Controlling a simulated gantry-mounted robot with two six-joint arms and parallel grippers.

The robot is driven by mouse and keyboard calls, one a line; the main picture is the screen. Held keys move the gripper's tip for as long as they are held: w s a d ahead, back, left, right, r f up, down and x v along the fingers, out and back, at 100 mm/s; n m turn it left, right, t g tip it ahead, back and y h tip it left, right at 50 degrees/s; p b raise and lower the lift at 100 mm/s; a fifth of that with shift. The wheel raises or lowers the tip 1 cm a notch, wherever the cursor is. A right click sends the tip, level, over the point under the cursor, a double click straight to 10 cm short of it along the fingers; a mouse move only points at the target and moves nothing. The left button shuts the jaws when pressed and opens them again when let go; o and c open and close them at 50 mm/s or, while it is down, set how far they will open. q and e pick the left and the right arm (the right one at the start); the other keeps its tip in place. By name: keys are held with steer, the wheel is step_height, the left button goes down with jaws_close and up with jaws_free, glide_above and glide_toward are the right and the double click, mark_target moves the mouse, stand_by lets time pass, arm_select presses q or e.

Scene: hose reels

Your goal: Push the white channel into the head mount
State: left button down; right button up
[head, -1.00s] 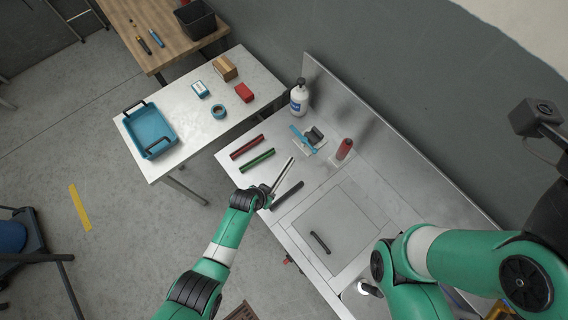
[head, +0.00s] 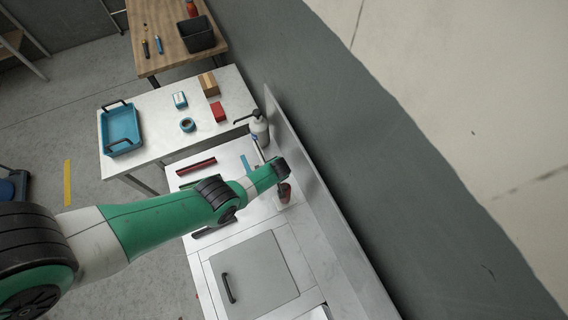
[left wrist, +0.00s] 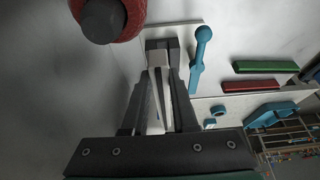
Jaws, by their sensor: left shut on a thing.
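The white channel (left wrist: 156,112) is a thin pale strip between the fingers of my left gripper (left wrist: 163,78) in the left wrist view. That gripper is shut on it. The channel's far end points at a dark grey block, which looks like the head mount (left wrist: 160,45), on a white plate. I cannot tell whether they touch. In the head view my left gripper (head: 268,166) is over the bench near its back wall, and my own arm hides the mount. My right gripper is not in view.
Green (left wrist: 266,66) and red (left wrist: 250,86) strips lie to the right.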

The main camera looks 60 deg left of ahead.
arm_select(q)
steer(key=shift+s+a, duration=0.1)
steer(key=shift+s, duration=0.1)
steer(key=shift+s+f, duration=0.1)
steer(key=shift+f, duration=0.15)
step_height(320, 180, down, 6)
steer(key=b, duration=0.7)
steer(key=shift+f, duration=0.25)
steer(key=shift+f+b, duration=1.15)
stand_by(1.0)
